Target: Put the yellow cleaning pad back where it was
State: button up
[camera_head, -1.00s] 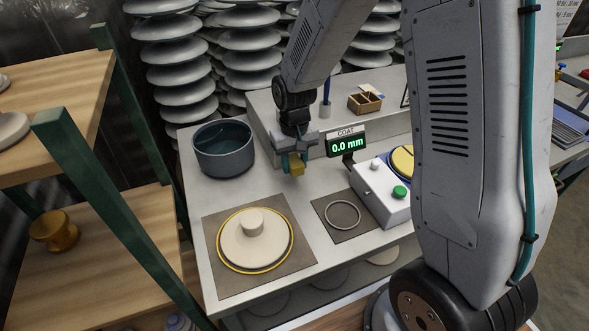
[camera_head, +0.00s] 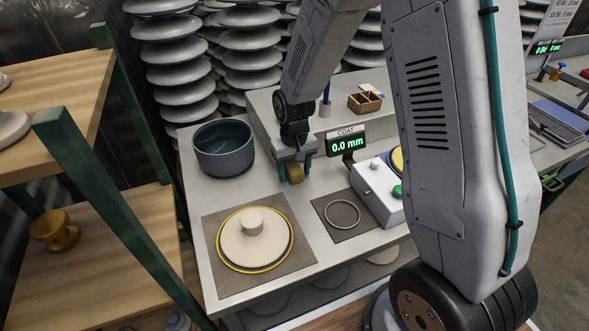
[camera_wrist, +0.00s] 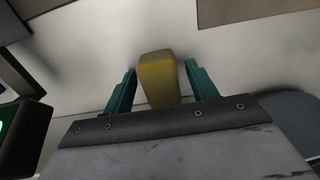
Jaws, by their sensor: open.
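The yellow cleaning pad (camera_wrist: 157,80) stands between the two teal fingers of my gripper (camera_wrist: 160,68) in the wrist view. A gap shows on each side of it, so the fingers are open around it. In the head view, my gripper (camera_head: 293,172) is low over the grey bench, between the dark bowl and the coat display. The pad (camera_head: 296,171) shows partly there, and the fingers hide some of it. It appears to rest on the bench top, though its underside is hidden.
A dark bowl (camera_head: 224,150) stands left of my gripper, and the coat display (camera_head: 346,142) is close on the right. In front are a cream disc (camera_head: 240,247) on a mat and a ring (camera_head: 342,226) on another mat. A small wooden box (camera_head: 365,102) sits on the raised ledge behind.

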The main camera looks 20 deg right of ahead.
aim_at(294, 168)
jog(key=shift+r, duration=0.1)
notch_tip(294, 168, up, 12)
jog(key=s+d+r, duration=0.2)
jog(key=s+r, duration=0.9)
jog(key=s+d+r+t, duration=0.1)
jog(key=s+r, duration=0.2)
jog(key=s, duration=1.3)
jog(key=shift+s+r, duration=0.2)
jog(key=shift+s, duration=0.2)
